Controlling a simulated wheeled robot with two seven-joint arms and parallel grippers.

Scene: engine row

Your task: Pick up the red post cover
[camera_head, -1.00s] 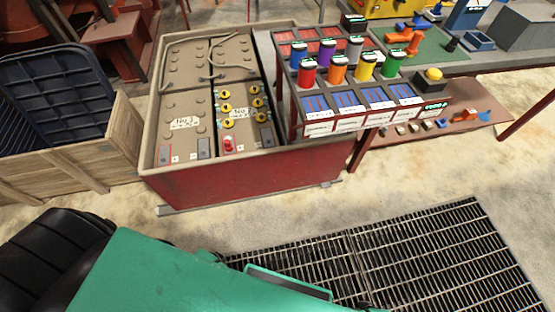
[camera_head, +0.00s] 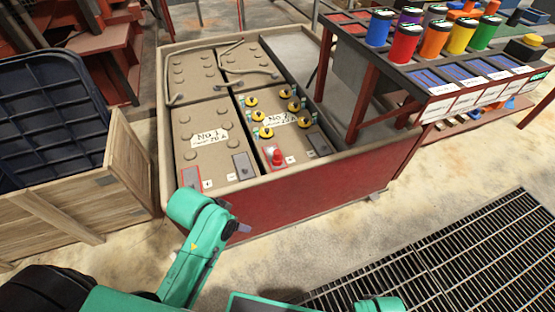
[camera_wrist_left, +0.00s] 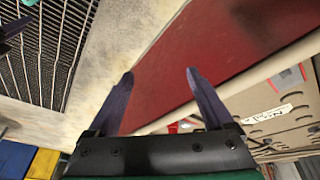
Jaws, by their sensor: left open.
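The red post cover (camera_head: 278,158) stands upright on the front end of the battery marked No. 2 (camera_head: 290,133), inside the red-walled tray (camera_head: 300,195).
The battery marked No. 1 (camera_head: 207,140) is beside No. 2, which carries several yellow caps (camera_head: 266,132). A rack of coloured cups (camera_head: 405,45) stands over the tray's right side. A wooden crate (camera_head: 125,165) is at the left. Floor grating (camera_head: 450,260) lies front right.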

